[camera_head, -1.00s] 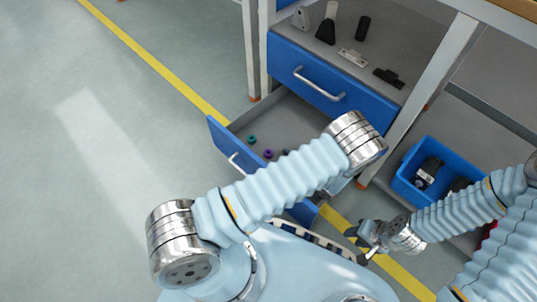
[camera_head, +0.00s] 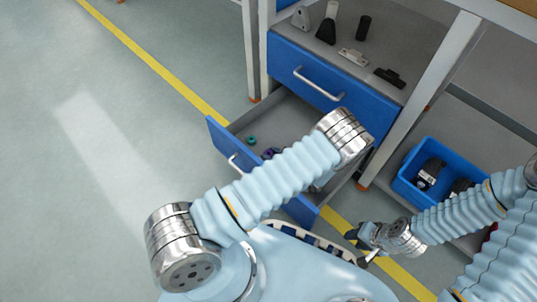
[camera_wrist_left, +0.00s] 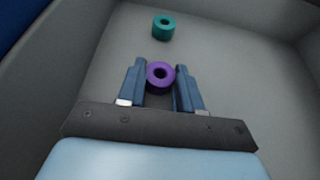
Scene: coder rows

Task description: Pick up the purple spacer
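The purple spacer (camera_wrist_left: 161,75) is a short ring with a hole, low in the open drawer. In the left wrist view it sits between the two fingers of my left gripper (camera_wrist_left: 160,70), close to both; I see no clear grip, and the fingers look open around it. In the head view a bit of the spacer (camera_head: 268,153) shows beside my left forearm, which hides most of that gripper. A teal spacer (camera_wrist_left: 163,27) lies beyond it and also shows in the head view (camera_head: 252,140). My right gripper (camera_head: 365,246) is open and empty, away from the drawer.
The open blue drawer (camera_head: 218,137) has walls close around my left gripper. A shut drawer (camera_head: 318,82) is above it, with several parts on the surface over that. A blue bin (camera_head: 405,185) holding dark parts stands to the right. The floor at left is clear.

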